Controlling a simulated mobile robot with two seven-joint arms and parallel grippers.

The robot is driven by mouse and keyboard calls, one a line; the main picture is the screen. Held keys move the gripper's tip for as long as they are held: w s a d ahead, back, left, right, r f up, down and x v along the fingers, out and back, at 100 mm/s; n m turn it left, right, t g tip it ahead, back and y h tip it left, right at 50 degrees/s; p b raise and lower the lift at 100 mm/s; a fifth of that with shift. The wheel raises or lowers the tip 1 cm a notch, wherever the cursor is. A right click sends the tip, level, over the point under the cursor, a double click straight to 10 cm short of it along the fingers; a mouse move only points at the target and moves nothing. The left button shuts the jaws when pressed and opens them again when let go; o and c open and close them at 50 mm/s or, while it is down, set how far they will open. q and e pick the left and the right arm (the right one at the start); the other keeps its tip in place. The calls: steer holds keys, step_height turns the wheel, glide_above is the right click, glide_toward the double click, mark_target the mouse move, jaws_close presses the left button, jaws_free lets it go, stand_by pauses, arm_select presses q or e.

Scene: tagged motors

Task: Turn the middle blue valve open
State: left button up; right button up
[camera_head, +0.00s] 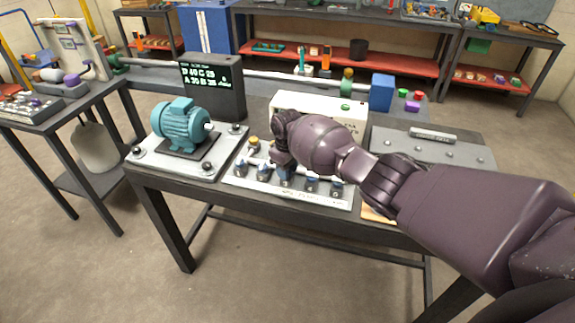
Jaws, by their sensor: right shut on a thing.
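A pale valve panel (290,193) lies along the front edge of the dark workbench, with several blue valves in a row. The middle blue valve (286,180) is partly hidden under my right gripper (284,166). My right arm comes in from the right, and its gripper points down at this valve and is shut on it. The fingertips are small and mostly hidden by the wrist, and the handle's angle cannot be made out. Other blue valves stand to the left (263,173) and right (312,185), close beside the gripper. My left gripper is not in view.
A teal motor (182,125) sits on a light plate to the left, with a black display (214,88) behind it. A white box (318,107) stands behind the panel. A grey plate (430,147) lies to the right. A blue block (382,92) stands further back.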

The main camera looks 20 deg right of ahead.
steer(key=shift+m+p, duration=0.45)
steer(key=shift+m, duration=0.85)
steer(key=o, duration=0.8)
steer(key=shift+c, duration=0.2)
steer(key=shift+o, duration=0.8)
